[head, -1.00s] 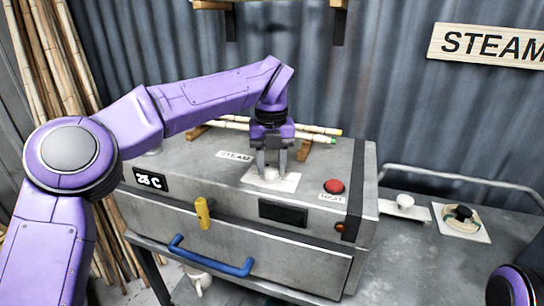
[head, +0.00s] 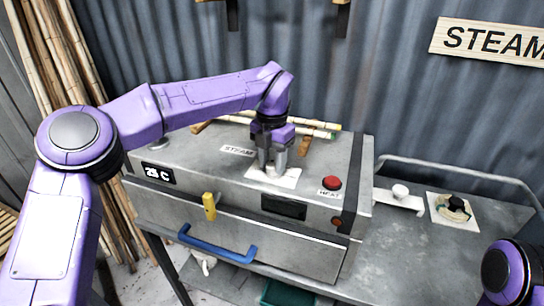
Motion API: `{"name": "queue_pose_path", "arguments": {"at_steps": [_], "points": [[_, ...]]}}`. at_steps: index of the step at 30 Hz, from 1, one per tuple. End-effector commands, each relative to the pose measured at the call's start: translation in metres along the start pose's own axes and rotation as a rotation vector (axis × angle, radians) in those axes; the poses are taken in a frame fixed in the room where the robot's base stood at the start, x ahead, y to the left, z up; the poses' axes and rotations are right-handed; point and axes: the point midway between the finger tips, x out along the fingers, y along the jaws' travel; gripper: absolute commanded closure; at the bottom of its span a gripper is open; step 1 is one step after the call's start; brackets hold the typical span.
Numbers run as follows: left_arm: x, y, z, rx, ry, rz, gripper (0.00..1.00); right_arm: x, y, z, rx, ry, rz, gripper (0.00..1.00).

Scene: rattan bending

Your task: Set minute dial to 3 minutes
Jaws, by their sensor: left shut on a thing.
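The minute dial (head: 270,170) sits on a white plate (head: 288,179) on top of the grey steam box (head: 345,172). My left gripper (head: 271,166) points down over the plate and is shut on the dial, whose knob is mostly hidden between the fingers. The dial's markings and pointer are too small or covered to read. My right gripper is not in view; only a purple part of my right arm shows at the lower right.
On the box are a red HEAT button (head: 331,183), a 25 C display (head: 158,173), a dark display (head: 283,207) and bamboo canes (head: 316,129). A yellow lever (head: 209,206) and blue handle (head: 215,249) stand out in front.

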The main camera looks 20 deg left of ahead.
Motion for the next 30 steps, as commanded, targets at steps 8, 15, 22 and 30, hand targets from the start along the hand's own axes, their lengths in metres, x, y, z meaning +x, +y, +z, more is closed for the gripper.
{"name": "queue_pose_path", "arguments": {"at_steps": [8, 15, 22, 30], "points": [[0.002, 0.0, 0.0, 0.019, 0.002, 0.002, 0.89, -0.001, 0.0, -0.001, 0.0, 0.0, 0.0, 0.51], [0.003, 0.0, 0.0, 0.018, 0.002, 0.002, 0.89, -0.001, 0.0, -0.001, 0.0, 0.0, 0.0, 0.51], [0.001, 0.0, 0.0, 0.017, 0.001, 0.001, 0.33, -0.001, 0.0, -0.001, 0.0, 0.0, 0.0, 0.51], [-0.014, 0.0, 0.001, 0.015, -0.003, 0.002, 0.33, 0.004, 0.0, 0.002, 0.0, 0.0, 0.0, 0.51]]}}
